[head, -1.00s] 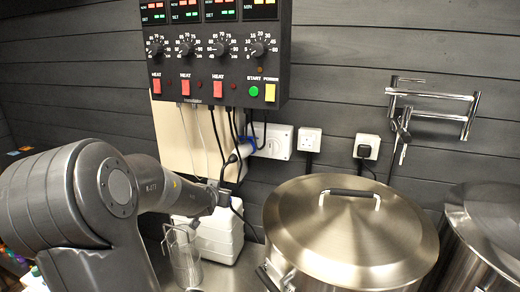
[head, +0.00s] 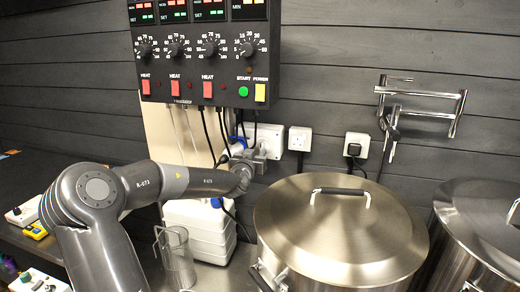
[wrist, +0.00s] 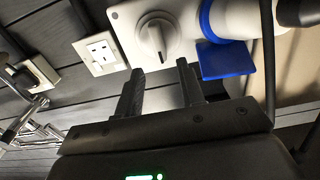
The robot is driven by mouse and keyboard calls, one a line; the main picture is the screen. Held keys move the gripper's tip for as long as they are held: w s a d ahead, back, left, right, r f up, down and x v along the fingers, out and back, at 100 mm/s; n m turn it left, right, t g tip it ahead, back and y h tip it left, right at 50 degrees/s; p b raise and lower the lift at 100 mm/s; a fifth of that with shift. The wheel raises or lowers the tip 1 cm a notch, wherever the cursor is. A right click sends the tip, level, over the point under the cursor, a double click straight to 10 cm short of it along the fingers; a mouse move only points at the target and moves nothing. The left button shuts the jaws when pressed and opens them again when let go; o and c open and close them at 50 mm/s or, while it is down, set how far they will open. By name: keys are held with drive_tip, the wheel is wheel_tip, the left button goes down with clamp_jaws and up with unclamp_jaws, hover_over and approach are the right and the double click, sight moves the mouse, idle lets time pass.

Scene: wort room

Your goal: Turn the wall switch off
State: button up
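The wall switch is a white rotary switch unit on the wall (head: 299,138), under the control box. In the wrist view its round knob (wrist: 157,36) shows close up, with a raised grip bar lying roughly upright in the picture. A blue-and-white plug connector with a blue flap (wrist: 226,60) sits beside it on the same unit. My gripper (wrist: 160,68) is open, with an empty gap between its two dark fingers. The fingertips lie just below the knob in the wrist view and look apart from it. In the head view my gripper (head: 257,163) partly hides the switch.
Black control box (head: 205,85) hangs above, its cables dropping near my gripper. A large lidded steel pot (head: 340,232) stands at right. White sockets (head: 300,140) (head: 356,147) are to the right.

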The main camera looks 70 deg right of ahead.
sight(261, 147)
drive_tip(key=shift+d, duration=2.55)
drive_tip(key=shift+c, duration=0.2)
clamp_jaws()
